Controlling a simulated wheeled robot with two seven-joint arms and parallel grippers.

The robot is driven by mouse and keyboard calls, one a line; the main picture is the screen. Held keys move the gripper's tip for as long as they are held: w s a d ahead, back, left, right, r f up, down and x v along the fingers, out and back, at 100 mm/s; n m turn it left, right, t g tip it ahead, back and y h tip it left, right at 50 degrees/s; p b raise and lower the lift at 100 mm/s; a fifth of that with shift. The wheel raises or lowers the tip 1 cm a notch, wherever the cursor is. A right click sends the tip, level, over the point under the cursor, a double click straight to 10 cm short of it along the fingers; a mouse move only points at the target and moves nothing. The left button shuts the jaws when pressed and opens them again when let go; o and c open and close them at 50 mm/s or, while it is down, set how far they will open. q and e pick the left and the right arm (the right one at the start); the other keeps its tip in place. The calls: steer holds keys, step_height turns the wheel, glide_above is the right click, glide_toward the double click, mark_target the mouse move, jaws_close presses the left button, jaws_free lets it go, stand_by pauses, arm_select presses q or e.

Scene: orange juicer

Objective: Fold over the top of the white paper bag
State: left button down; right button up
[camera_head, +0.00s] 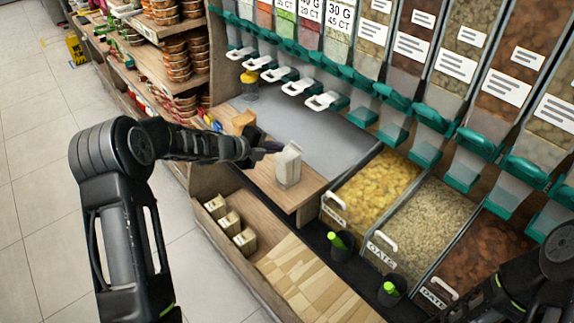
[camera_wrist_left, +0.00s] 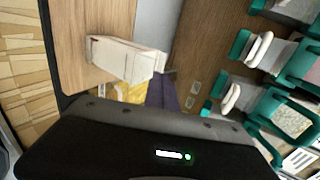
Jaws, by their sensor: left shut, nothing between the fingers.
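The white paper bag (camera_head: 289,168) stands upright on the wooden ledge in the head view, its top narrowing to an edge. It also shows in the left wrist view (camera_wrist_left: 120,58), lying sideways in the picture. My left gripper (camera_head: 270,147) is shut and empty, just left of the bag's top in the head view. Its dark fingers show in the left wrist view (camera_wrist_left: 162,94), close by the bag's top end; I cannot tell whether they touch it. My right arm enters at the lower right of the head view, but its gripper is not visible.
Teal dispensers with white handles (camera_head: 327,101) hang over a grey metal counter (camera_head: 315,140). Open bins of yellow chips (camera_head: 372,186) and oats (camera_head: 428,222) stand right of the bag. Small boxes (camera_head: 230,222) sit in a lower tray. A yellow-lidded jar (camera_head: 250,88) stands behind.

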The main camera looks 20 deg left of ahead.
arm_select(q)
steer(key=r, duration=0.1)
steer(key=s+a+r+p, duration=0.1)
steer(key=s+r+p, duration=0.1)
steer(key=r, duration=0.1)
steer(key=shift+a, duration=0.15)
stand_by(0.4)
